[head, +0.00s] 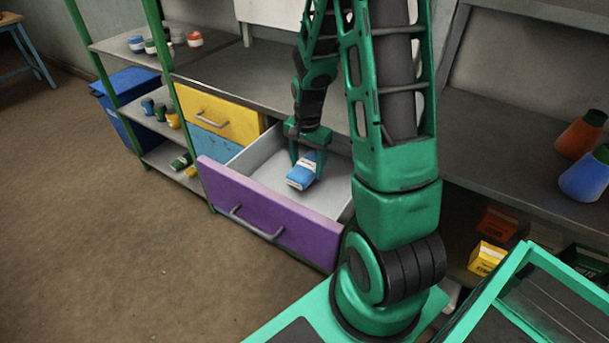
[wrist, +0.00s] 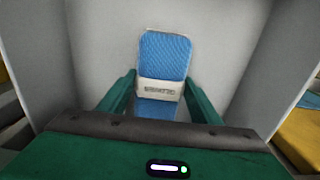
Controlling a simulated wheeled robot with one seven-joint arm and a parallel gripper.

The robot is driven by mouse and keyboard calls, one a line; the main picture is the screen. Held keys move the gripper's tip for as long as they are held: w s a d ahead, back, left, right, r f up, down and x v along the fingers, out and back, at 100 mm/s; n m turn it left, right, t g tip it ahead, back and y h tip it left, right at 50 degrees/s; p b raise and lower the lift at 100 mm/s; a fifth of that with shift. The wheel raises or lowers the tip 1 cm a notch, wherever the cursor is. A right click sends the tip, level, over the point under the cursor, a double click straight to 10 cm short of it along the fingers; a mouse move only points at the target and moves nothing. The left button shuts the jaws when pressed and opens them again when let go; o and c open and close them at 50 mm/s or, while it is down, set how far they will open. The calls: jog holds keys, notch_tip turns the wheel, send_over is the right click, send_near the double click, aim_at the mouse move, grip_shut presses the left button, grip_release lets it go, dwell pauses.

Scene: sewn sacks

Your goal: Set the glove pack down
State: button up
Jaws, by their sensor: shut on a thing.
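The glove pack (head: 302,171) is a blue pack with a white label band. In the head view it is at my gripper (head: 307,158), inside the open purple-fronted drawer (head: 262,216). In the wrist view the glove pack (wrist: 165,57) stands out beyond my gripper (wrist: 158,100), whose two green fingers are shut on its sides. The label lettering reads as gloves. The drawer's pale floor and walls surround the pack. I cannot tell whether the pack touches the drawer floor.
A yellow drawer (head: 222,117) and a blue drawer (head: 208,143) are shut to the left. Shelves with small jars (head: 194,39) stand further left. Orange and blue flasks (head: 584,176) stand on the right shelf. The open drawer's floor around the pack looks clear.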

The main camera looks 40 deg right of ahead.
aim_at(307, 166)
jog(key=shift+f, duration=1.85)
jog(key=shift+f, duration=0.1)
jog(key=o, duration=1.1)
notch_tip(307, 166, up, 11)
jog(key=shift+r, duration=0.1)
jog(key=shift+s+r, duration=0.1)
jog(key=shift+r, duration=0.5)
jog(key=s+a+r+n, duration=0.1)
jog(key=s+r+n, duration=0.1)
jog(key=s, duration=0.6)
jog(key=s+a+r+n, duration=0.1)
jog(key=s+r+n, duration=0.2)
jog(key=s+r, duration=0.2)
jog(key=s+a+r+n, duration=0.1)
jog(key=s+r+n, duration=0.1)
jog(key=s, duration=0.8)
jog(key=shift+s+a+r+n, duration=0.2)
jog(key=shift+s+r+n, duration=0.15)
jog(key=shift+r, duration=0.4)
